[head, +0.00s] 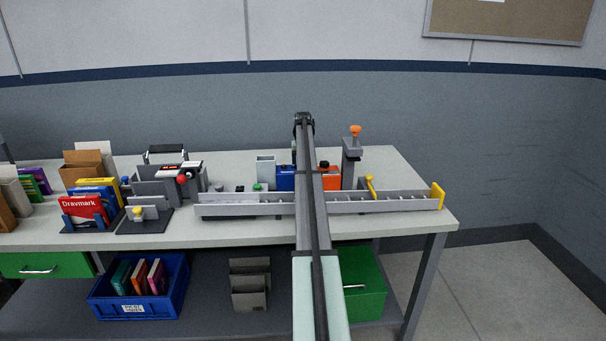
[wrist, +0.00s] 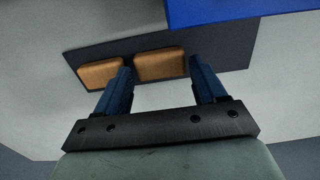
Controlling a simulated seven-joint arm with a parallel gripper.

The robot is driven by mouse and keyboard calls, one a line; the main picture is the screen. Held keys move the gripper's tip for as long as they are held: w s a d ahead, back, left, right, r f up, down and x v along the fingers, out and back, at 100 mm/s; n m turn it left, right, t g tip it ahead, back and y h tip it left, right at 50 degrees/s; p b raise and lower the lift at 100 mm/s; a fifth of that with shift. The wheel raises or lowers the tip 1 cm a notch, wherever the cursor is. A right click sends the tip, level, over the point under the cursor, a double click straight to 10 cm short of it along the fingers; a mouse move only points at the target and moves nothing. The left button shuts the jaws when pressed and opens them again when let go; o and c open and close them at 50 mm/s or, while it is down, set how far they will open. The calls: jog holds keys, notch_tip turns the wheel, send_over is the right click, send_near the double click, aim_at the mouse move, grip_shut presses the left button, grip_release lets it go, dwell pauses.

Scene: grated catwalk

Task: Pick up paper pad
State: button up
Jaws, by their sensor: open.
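I cannot make out the paper pad for certain in either view. In the wrist view, a bright white patch (wrist: 163,97) shows between the fingers of my gripper (wrist: 161,70); I cannot tell whether it is the pad. My gripper is open, with two dark blue fingers apart and nothing visibly held. Beyond the fingertips, two tan blocks (wrist: 160,64) lie against a dark plate (wrist: 105,50). In the head view my arm reaches over the workbench (head: 400,170) and hides most of the gripper and what is below it.
A long grey rail (head: 250,209) with a yellow end runs along the bench front. Blue (head: 286,180) and orange (head: 331,181) boxes stand behind it. Boxes and a grey organizer (head: 155,185) crowd the left. A blue edge (wrist: 220,10) shows in the wrist view. The right bench corner is clear.

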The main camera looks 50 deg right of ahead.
jog(key=shift+f, duration=0.8)
jog(key=shift+c, duration=0.5)
jog(key=c, duration=0.6)
jog(key=shift+r, duration=0.1)
